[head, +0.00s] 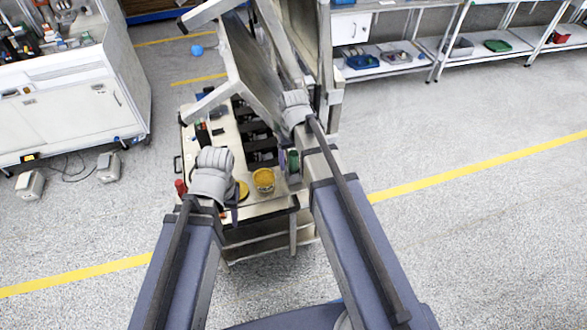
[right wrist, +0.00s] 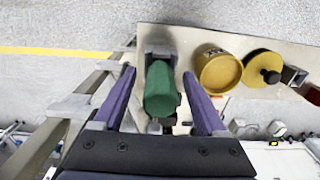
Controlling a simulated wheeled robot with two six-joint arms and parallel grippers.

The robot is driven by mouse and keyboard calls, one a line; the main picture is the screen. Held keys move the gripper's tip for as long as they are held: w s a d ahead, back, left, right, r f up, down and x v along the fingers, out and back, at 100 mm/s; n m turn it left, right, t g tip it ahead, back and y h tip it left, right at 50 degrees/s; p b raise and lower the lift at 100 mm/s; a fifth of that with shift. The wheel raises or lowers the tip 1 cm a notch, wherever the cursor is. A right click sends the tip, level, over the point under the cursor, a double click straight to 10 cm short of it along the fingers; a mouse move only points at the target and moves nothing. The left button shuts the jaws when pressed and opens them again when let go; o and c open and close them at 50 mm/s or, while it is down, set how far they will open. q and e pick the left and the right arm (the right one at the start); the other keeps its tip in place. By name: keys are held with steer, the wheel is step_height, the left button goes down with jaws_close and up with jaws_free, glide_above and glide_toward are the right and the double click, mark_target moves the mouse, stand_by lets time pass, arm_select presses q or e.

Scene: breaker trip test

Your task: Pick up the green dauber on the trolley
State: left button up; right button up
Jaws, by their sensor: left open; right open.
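The green dauber (right wrist: 161,90) is a dark green rounded cylinder with a grey block at its far end, on the pale trolley top (right wrist: 215,42). My right gripper (right wrist: 158,74) is open, with one purple finger on each side of the dauber and a visible gap to each. In the head view a small part of the green dauber (head: 293,161) shows beside my right arm, which hides the rest. My left gripper (head: 232,199) is over the left part of the trolley (head: 222,133), mostly hidden by its own wrist; I see nothing held in it.
A yellow pot (head: 263,179) stands left of the dauber, with a yellow disc (head: 242,190) beside it. Black blocks (head: 258,140) stand in a row behind. A grey tilted panel (head: 253,75) rises at the trolley's far side. A white cabinet (head: 70,95) is at left.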

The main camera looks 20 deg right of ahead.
steer(key=shift+f, duration=0.15)
jaws_close()
stand_by(0.5)
